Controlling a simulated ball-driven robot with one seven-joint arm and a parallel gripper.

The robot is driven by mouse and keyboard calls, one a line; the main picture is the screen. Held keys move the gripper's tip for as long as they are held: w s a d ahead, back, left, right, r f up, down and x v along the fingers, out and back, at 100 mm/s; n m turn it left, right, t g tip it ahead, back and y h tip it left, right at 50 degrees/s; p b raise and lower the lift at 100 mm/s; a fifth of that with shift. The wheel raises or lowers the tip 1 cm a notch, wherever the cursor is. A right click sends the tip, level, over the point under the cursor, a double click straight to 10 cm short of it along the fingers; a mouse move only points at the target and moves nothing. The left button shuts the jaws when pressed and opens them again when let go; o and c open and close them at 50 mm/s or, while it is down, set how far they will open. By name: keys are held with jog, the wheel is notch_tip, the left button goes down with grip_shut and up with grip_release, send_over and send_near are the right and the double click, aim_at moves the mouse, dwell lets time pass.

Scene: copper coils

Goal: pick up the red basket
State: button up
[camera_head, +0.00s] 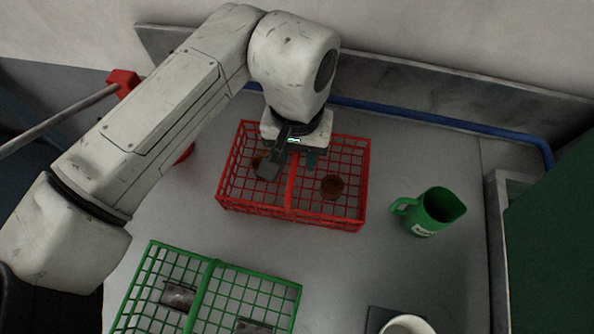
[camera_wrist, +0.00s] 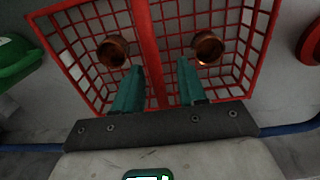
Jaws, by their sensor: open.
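The red basket (camera_head: 330,219) is a wire-grid basket standing on the grey table, with a red divider across its middle. A copper coil (camera_head: 332,186) lies in its right half, and another one is partly hidden behind my gripper in the left half. In the wrist view, the red basket (camera_wrist: 150,45) shows both copper coils, one (camera_wrist: 113,50) left and one (camera_wrist: 207,48) right of the divider. My gripper (camera_wrist: 156,72) is open, its two teal fingers pointing at the basket on either side of the divider. The gripper (camera_head: 290,165) is over the basket's back part. Contact cannot be told.
A green wire basket (camera_head: 209,283) with metal parts stands at the front left. A green jug (camera_head: 436,210) stands to the right, a white cup (camera_head: 408,325) at the front edge. A blue pipe (camera_head: 430,117) runs along the back wall.

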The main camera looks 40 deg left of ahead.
jog(key=shift+f, duration=0.5)
grip_shut()
dwell(0.3)
